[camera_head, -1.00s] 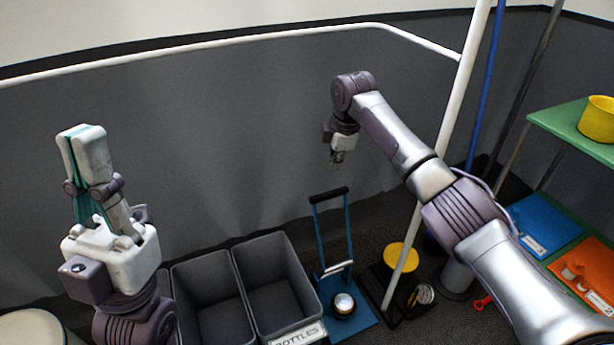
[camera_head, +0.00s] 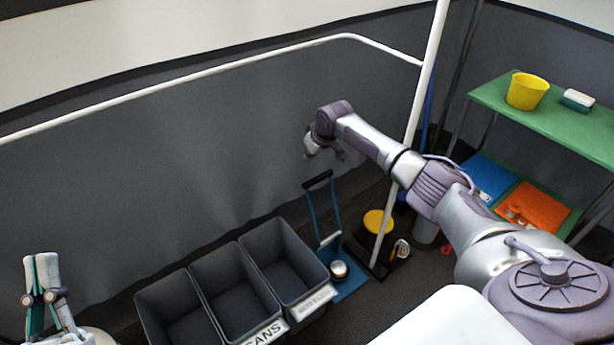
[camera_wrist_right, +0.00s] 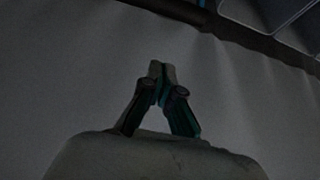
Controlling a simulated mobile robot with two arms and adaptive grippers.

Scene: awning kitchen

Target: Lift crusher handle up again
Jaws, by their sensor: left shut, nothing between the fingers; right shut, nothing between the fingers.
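The crusher is a blue frame with a black handle bar (camera_head: 318,180) at its top, standing upright on a blue base (camera_head: 351,287). A silver round piece (camera_head: 339,269) sits on the base. In the head view my right gripper (camera_head: 309,153) is above and slightly left of the handle bar, apart from it in the picture; its fingers are small there. In the right wrist view my right gripper (camera_wrist_right: 158,70) has its fingertips together with nothing between them. My left gripper (camera_head: 41,259) points up at the lower left, shut and empty, far from the crusher.
Grey bins, one labelled CANS (camera_head: 235,300), stand left of the crusher. A white pole (camera_head: 413,125) and a yellow disc (camera_head: 378,222) are to its right. A green shelf (camera_head: 545,115) holds a yellow bucket (camera_head: 527,91). A grey wall (camera_head: 180,170) lies behind.

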